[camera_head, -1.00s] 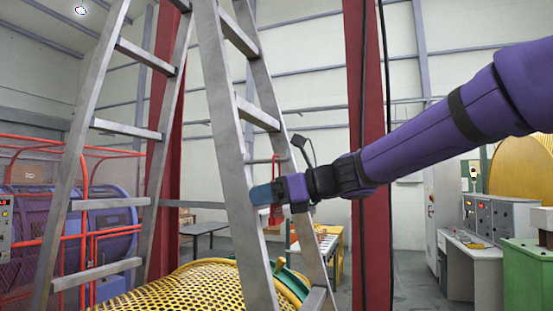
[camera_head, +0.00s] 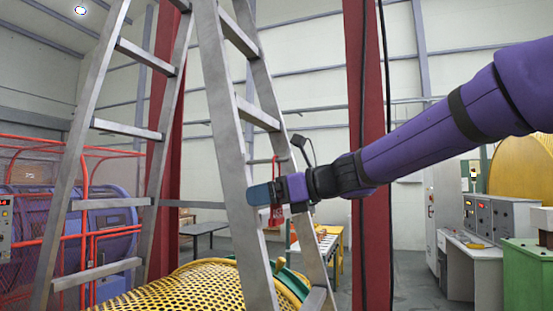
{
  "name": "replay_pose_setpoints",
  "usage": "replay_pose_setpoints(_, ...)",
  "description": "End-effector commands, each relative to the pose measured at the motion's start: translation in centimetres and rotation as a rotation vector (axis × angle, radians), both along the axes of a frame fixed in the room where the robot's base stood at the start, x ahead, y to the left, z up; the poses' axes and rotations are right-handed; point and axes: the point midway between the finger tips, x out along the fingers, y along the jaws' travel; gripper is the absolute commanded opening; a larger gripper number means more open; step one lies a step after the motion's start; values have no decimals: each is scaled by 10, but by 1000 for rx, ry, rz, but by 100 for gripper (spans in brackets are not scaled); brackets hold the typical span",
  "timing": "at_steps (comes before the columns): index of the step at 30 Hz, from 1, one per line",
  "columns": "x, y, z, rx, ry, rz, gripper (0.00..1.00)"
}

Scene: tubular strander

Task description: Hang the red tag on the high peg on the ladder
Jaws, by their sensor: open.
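The aluminium stepladder (camera_head: 228,130) stands open in the left half of the view. My gripper (camera_head: 264,194) reaches in from the right and lies across the ladder's right-hand side, its blue fingertips in front of the near rail. The red tag (camera_head: 277,216) hangs at the gripper, with its lower part showing just below the fingers and a thin red part above them. The gripper is open, though its fingers overlap in this view and hide the tag's middle. The high peg cannot be made out, and I cannot tell whether the tag rests on it.
A yellow perforated guard (camera_head: 200,287) lies low behind the ladder. Red columns (camera_head: 366,120) stand behind the ladder and arm. A red-framed machine (camera_head: 105,235) is at left. Control consoles (camera_head: 485,222) and a green machine (camera_head: 527,265) are at right.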

Motion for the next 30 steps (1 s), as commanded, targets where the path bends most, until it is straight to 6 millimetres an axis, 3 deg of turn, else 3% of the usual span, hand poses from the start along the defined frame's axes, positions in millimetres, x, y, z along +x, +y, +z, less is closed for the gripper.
replay_pose_setpoints(30, -15, -41, 9, 0, 0, -1, 97)
